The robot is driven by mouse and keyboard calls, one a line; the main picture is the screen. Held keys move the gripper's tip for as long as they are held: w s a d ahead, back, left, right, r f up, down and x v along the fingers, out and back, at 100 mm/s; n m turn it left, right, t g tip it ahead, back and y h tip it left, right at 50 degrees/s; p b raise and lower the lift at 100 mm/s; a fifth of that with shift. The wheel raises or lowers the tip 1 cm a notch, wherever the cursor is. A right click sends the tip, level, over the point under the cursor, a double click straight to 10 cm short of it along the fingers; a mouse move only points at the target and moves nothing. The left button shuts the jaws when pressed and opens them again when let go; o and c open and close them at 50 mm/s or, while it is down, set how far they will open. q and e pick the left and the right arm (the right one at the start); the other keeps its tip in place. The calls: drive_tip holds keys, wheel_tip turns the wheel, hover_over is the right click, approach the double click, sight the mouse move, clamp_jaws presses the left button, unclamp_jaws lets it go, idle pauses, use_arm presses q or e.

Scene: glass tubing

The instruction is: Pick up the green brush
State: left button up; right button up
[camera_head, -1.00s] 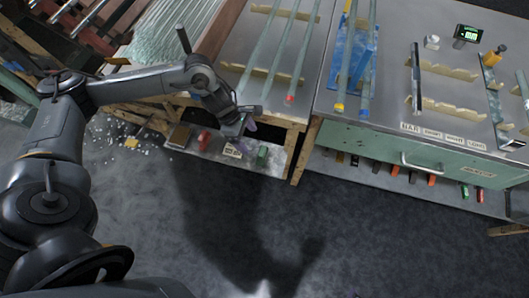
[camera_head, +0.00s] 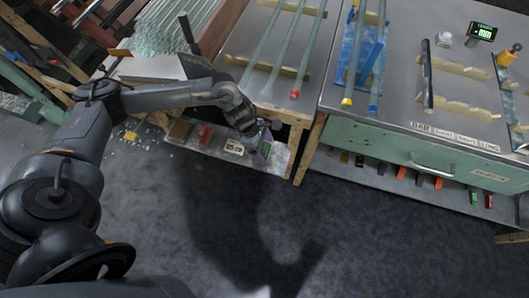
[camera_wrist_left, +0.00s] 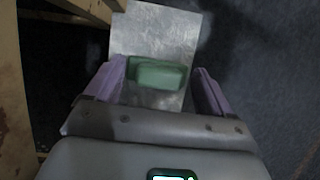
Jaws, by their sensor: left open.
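The green brush (camera_wrist_left: 158,75) lies on the grey metal low shelf (camera_wrist_left: 150,30), seen from above in the left wrist view. In the head view the brush (camera_head: 267,149) is mostly covered by my left gripper (camera_head: 261,155), which is over the shelf's right end. In the left wrist view the two purple fingers of the left gripper (camera_wrist_left: 157,90) are apart, one on each side of the brush. I cannot tell whether they touch it or how high above the shelf they are. My right gripper is not in view.
Left of the brush on the low shelf are a label card (camera_head: 234,147), a red brush (camera_head: 205,133) and a tan block (camera_head: 180,130). A wooden table leg (camera_head: 309,150) stands to the right. Glass tubes (camera_head: 289,45) lie on the table above. The floor in front is clear.

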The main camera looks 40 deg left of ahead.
sight(265, 147)
use_arm(q)
drive_tip(key=shift+w+d+f, duration=0.1)
drive_tip(key=shift+d+f, duration=0.1)
drive_tip(key=shift+f, duration=0.2)
drive_tip(key=shift+c, duration=0.5)
drive_tip(key=shift+a, duration=0.1)
drive_tip(key=shift+c, duration=1.1)
drive_tip(key=shift+r, duration=0.1)
drive_tip(key=c, duration=0.8)
drive_tip(key=shift+o, duration=0.2)
drive_tip(key=shift+r, duration=0.1)
drive_tip(key=shift+r+p, duration=0.3)
drive_tip(key=shift+r, duration=0.2)
wheel_tip(265, 147, up, 4)
drive_tip(key=shift+f+p, duration=0.25)
drive_tip(key=shift+p, duration=0.5)
drive_tip(key=s+d+r+p, duration=0.2)
drive_tip(key=d+r, duration=0.4)
drive_tip(key=d, duration=0.5)
drive_tip(key=shift+s+d+r+p, duration=0.15)
drive_tip(key=shift+d+p, duration=0.15)
drive_tip(key=shift+p, duration=0.35)
